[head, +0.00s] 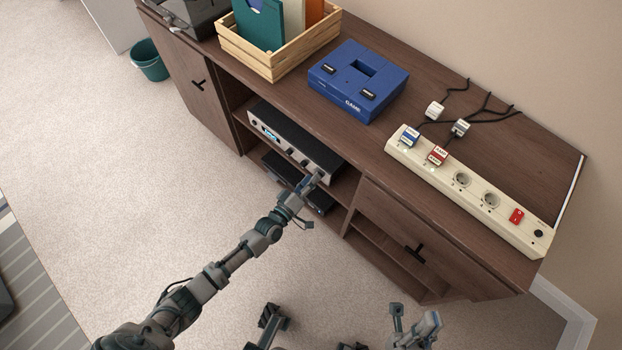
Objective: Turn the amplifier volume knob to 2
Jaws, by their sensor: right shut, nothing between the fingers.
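The amplifier (294,136) is a black box with a silver front, standing in the upper open shelf of the brown cabinet. Its front has a lit bluish display on the left and several dark knobs toward the right. My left gripper (310,183) is at the right end of this front, by the rightmost knob. It covers that knob's area, so the knob's setting and any contact cannot be made out. Whether its fingers are open or shut is too small to tell. My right gripper (416,324) is low in the picture, shut and empty, away from the amplifier.
Another black device (284,170) sits on the shelf below. On the cabinet top (300,97) are a wooden crate (262,62), a blue console (358,78) and a white power strip (478,190) with plugs. Cabinet doors flank the shelves. The carpet in front is mostly clear.

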